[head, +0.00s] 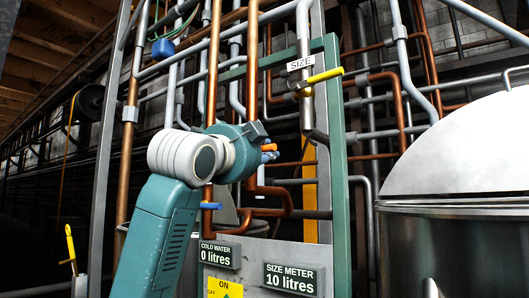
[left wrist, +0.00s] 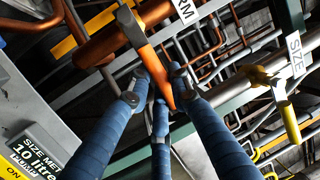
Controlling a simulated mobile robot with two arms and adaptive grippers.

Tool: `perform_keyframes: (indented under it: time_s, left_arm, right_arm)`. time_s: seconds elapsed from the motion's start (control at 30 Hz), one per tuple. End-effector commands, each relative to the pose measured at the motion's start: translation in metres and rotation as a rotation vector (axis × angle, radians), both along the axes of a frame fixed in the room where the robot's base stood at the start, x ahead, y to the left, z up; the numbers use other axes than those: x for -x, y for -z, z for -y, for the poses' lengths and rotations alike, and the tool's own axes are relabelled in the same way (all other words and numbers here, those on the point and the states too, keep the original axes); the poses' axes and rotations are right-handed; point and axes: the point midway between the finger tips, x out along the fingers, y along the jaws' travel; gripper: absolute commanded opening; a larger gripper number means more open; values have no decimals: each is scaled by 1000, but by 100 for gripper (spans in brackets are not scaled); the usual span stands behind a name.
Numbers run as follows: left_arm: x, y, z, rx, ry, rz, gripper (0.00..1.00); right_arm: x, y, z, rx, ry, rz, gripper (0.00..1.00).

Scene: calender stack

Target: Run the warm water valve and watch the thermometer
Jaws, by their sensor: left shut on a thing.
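The warm water valve has an orange lever (left wrist: 146,50) on a copper pipe, beside a partly hidden label ending in "RM" in the left wrist view. My left gripper (left wrist: 158,92) has its blue-wrapped fingers closed around the lever's lower end. In the head view my left wrist hides most of the gripper (head: 268,153), and only a bit of orange (head: 269,147) shows beside it. I cannot make out a thermometer in either view. My right gripper is in neither view.
The yellow SIZE lever (head: 320,77) is above right, and a blue lever (head: 210,206) is below. The COLD WATER meter (head: 220,254) reads 0 litres; the SIZE METER (head: 293,280) reads 10 litres. A steel vat (head: 460,150) stands right. Pipes and green posts crowd the area.

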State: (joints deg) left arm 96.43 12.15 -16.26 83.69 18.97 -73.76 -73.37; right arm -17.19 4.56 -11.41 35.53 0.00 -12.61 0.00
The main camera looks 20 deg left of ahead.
Motion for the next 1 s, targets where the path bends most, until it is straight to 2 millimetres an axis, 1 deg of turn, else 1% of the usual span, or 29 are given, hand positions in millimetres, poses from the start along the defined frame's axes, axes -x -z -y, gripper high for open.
perform_keyframes:
  time_s: [0.03, 0.1, 0.37, 0.5, 0.57, 0.67, 0.8, 1.0]
  left_arm:
    - [-2, 4, 2, -6, 2, -9, 25]
    - [-1, 4, 2, -6, 2, -8, 39]
    - [-1, 2, 1, -3, 1, -5, 40]
    - [6, 2, -1, -2, 0, -2, 40]
    - [14, 3, -2, -3, -1, -1, 40]
    - [32, 8, -5, -4, -2, 1, 40]
    - [62, 14, -9, -5, -2, 0, 40]
    - [98, 21, -14, -5, 0, -2, 40]
  right_arm:
    - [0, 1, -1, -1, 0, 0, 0]
    - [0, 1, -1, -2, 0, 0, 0]
    - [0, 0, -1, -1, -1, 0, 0]
    - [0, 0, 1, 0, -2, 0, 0]
    - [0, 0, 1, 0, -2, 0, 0]
    - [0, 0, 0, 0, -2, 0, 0]
    - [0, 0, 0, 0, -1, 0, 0]
    - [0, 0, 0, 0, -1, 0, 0]
